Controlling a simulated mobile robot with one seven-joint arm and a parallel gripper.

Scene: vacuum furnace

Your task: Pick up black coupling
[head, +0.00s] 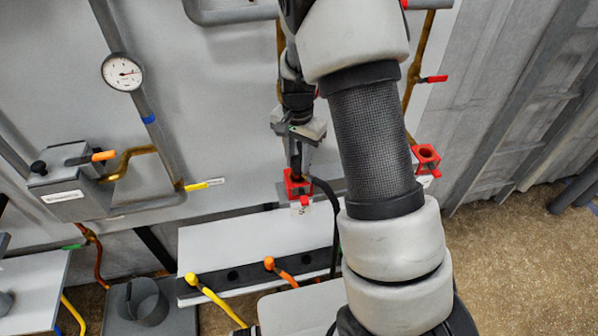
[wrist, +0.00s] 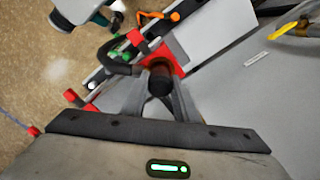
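The black coupling (wrist: 160,78) shows in the wrist view as a dark round end between my fingertips, over a red holder (wrist: 173,55). In the head view my gripper (head: 298,168) points down at the red holder (head: 297,188), low on the panel. In the wrist view my gripper (wrist: 159,88) has one finger on each side of the coupling, very close to it. I cannot tell whether the fingers press on it. A black hose (head: 333,205) curves down beside the holder. The coupling's lower part is hidden.
A second red holder (head: 427,158) is on the panel to the right, beyond my arm. Below is a white ledge with a yellow lever (head: 212,298) and an orange lever (head: 280,271). A gauge (head: 122,72) and pipes are at left.

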